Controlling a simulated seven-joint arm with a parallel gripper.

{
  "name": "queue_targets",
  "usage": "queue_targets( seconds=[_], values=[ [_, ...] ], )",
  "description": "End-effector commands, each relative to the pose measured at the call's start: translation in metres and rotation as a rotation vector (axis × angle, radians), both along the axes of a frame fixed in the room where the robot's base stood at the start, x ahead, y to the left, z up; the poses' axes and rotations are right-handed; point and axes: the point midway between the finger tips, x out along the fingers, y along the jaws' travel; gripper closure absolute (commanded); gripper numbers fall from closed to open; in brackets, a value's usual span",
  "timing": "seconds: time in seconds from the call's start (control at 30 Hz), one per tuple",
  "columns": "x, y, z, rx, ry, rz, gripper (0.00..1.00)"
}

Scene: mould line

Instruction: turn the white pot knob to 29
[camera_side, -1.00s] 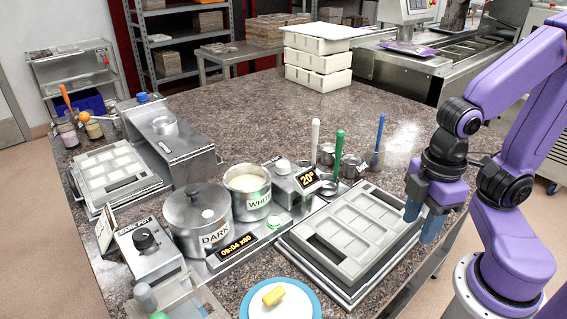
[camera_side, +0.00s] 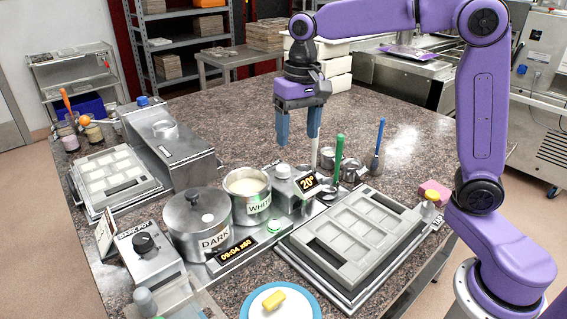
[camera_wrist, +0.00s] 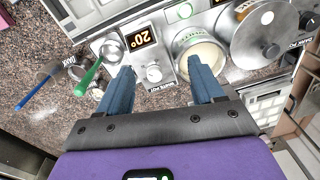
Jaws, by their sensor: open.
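The white pot knob (camera_side: 283,170) is a pale round knob on a small metal box beside the white pot (camera_side: 247,196). The display (camera_side: 309,181) on that box reads 20°. In the wrist view the knob (camera_wrist: 153,73) lies between my two fingers and beyond their tips. My gripper (camera_side: 298,142) is open and empty, with blue fingers pointing down, above and behind the knob box in the side view. The wrist view also shows my gripper (camera_wrist: 165,75) open, with the white pot (camera_wrist: 200,55) past the right finger. Nothing touches the knob.
The lidded dark pot (camera_side: 197,226) and its black knob (camera_side: 145,243) stand to the left. A green-handled ladle (camera_side: 338,155) and a blue-handled tool (camera_side: 379,140) stand upright to the right. A grey mould (camera_side: 360,235) lies in front.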

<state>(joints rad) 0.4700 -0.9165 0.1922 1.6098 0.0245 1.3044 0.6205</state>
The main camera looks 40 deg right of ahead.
Motion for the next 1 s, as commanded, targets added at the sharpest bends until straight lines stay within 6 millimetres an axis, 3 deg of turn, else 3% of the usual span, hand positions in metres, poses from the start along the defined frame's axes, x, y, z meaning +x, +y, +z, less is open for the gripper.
queue_targets(
  seconds=[0.1,0.33,0.53,0.67,1.0],
  values=[
    [0.039,-0.016,0.008,0.005,0.003,-0.185,0.33],
    [0.083,-0.045,0.019,0.014,0.008,-0.432,0.33],
    [0.093,-0.054,0.019,0.016,0.010,-0.498,0.33],
    [0.093,-0.054,0.008,0.016,0.012,-0.500,0.33],
    [0.094,-0.052,-0.054,0.014,0.015,-0.499,0.33]
  ],
)
